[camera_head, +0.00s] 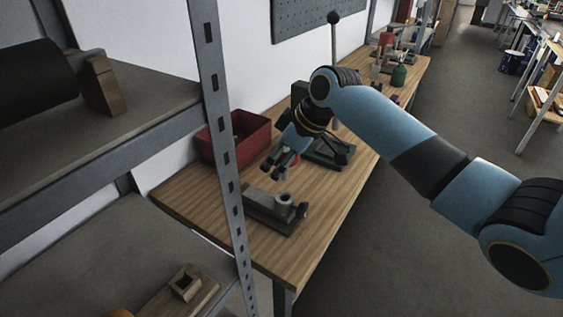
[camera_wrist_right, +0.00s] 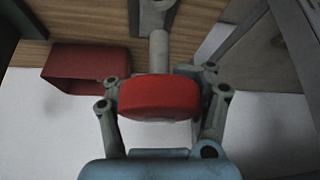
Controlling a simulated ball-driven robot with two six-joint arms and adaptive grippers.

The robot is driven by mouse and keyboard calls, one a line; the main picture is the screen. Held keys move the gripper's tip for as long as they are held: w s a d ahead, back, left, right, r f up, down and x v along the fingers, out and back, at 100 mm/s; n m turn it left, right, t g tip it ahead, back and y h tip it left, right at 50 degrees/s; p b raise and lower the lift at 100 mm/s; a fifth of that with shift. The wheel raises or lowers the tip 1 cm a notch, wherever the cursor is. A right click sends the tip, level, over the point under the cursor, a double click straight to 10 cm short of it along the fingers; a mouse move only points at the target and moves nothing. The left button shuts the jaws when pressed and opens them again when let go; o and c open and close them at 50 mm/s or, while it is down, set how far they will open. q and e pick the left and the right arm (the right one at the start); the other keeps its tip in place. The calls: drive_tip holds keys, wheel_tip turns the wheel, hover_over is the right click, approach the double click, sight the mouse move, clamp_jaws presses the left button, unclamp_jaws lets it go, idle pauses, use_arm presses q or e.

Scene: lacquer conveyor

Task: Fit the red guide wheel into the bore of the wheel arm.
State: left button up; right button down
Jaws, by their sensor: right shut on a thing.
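My right gripper (camera_head: 281,170) hangs above the wooden bench, over and just behind a dark fixture. In the right wrist view its fingers are shut on the red guide wheel (camera_wrist_right: 158,96), one on each side. The wheel is hard to make out in the head view. The dark fixture (camera_head: 268,218) carries a grey upright cylinder (camera_head: 284,199), which looks like the wheel arm's end. In the right wrist view a grey rod-like part (camera_wrist_right: 158,48) lies beyond the wheel; the bore itself is not clear. The wheel appears apart from the fixture. My left gripper is not in view.
A red open bin (camera_head: 262,131) stands behind the gripper on the bench (camera_head: 325,222); it also shows in the right wrist view (camera_wrist_right: 85,67). A dark green press-like stand (camera_head: 330,152) is to the right. A grey shelf post (camera_head: 222,120) stands in front of the bench's left part.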

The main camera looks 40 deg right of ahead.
drive_tip(key=shift+w+d+p, duration=0.1)
drive_tip(key=shift+p, duration=0.3)
drive_tip(key=shift+f+b, duration=0.5)
drive_tip(key=shift+f, duration=0.2)
drive_tip(key=shift+f+b, duration=1.05)
drive_tip(key=shift+f, duration=0.8)
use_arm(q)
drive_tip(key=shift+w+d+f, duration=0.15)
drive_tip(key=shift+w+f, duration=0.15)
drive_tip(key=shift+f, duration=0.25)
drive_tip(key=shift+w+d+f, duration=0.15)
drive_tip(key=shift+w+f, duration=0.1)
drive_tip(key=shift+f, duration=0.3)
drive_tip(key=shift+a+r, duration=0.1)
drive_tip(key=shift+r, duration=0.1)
use_arm(e)
drive_tip(key=shift+r, duration=0.1)
use_arm(q)
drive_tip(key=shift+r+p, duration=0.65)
drive_tip(key=shift+p, duration=0.2)
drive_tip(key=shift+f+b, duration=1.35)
use_arm(e)
drive_tip(key=shift+f, duration=2.1)
drive_tip(key=shift+c, duration=1.4)
unclamp_jaws()
